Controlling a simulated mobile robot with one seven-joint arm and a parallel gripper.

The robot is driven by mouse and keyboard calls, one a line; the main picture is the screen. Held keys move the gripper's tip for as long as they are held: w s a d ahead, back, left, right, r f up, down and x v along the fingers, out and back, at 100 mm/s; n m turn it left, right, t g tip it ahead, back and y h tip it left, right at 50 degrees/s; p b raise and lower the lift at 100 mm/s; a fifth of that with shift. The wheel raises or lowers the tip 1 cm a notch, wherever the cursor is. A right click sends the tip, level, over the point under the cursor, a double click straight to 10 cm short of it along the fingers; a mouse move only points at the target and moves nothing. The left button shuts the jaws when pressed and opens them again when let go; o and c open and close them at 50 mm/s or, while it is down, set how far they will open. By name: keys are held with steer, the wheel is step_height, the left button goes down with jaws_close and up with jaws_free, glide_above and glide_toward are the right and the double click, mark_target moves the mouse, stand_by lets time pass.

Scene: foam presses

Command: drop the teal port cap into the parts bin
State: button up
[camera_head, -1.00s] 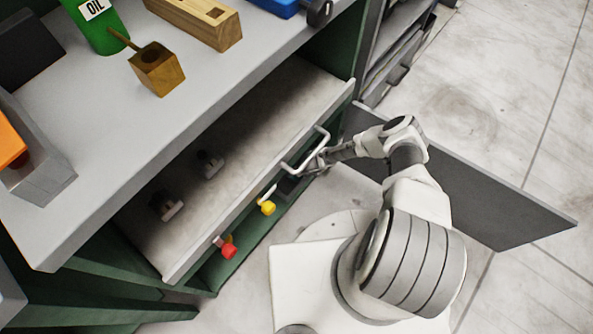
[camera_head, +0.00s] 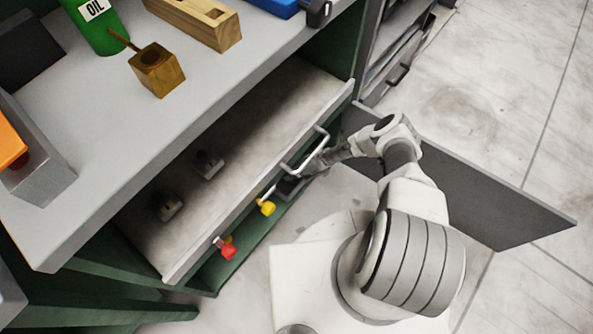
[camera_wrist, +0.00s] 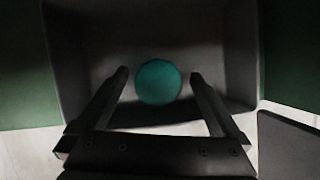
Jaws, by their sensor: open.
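The teal port cap (camera_wrist: 158,82) shows as a round teal disc in the wrist view. It appears inside the grey parts bin (camera_wrist: 85,62), against its shaded interior. My gripper (camera_wrist: 159,76) is open, with one finger on each side of the cap in the picture and a gap on both sides. I cannot tell how far the cap is below the fingertips. In the head view my gripper (camera_head: 312,166) is low beside the drawer handle, above a dark grey bin (camera_head: 290,187). The cap is hidden there.
An open drawer (camera_head: 255,120) with a metal handle (camera_head: 305,152) is just beside my gripper. A grey door panel (camera_head: 470,190) stands open at right. The floor beyond is clear.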

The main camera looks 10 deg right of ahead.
steer(key=shift+r, duration=0.45)
steer(key=p+v, duration=0.6)
steer(key=v, duration=0.6)
steer(key=shift+d+r, duration=0.1)
